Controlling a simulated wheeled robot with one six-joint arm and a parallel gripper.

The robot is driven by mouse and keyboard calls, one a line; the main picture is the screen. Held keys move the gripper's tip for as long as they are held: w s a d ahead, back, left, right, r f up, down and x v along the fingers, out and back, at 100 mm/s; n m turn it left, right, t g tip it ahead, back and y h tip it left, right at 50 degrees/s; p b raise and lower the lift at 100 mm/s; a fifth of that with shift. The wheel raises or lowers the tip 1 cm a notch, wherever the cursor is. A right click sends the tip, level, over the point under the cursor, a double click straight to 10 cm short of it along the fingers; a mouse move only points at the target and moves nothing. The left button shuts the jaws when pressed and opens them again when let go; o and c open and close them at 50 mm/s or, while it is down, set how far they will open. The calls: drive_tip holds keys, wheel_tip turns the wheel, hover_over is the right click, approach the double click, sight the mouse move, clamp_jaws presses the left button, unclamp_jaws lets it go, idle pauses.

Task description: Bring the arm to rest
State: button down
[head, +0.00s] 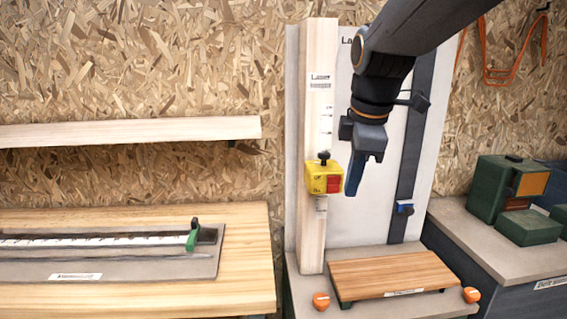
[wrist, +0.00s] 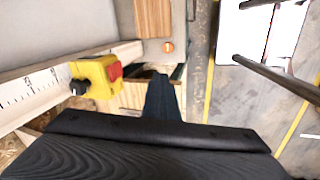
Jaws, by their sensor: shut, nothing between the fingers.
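My gripper (head: 353,175) hangs from my dark arm in front of the white back panel, pointing down, with its blue fingers shut and empty. It also shows in the wrist view (wrist: 162,85), with the fingers together. A yellow box with a red face and a black knob (head: 324,178) is on the upright wooden post, just left of my gripper and apart from it as far as I can tell. The same yellow box (wrist: 95,77) shows at left in the wrist view.
A slatted wooden platform (head: 392,274) is below, with orange knobs (head: 321,300) at its front. A dark vertical rail with a blue slider (head: 403,206) stands to the right. A bench with a ruler and green clamp (head: 192,235) is at left, green boxes (head: 528,227) at right.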

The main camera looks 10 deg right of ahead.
drive_tip(key=s+f+m, duration=0.3)
drive_tip(key=f+m, duration=0.2)
drive_tip(key=f, duration=0.2)
drive_tip(key=s+f+m+g, duration=0.1)
drive_tip(key=s+f+m, duration=0.2)
drive_tip(key=f+m, duration=0.2)
drive_tip(key=s+f+m+g, duration=0.1)
drive_tip(key=s+f+m, duration=0.3)
drive_tip(key=f, duration=0.6)
drive_tip(key=shift+f+m, duration=0.3)
drive_tip(key=shift+m, duration=0.4)
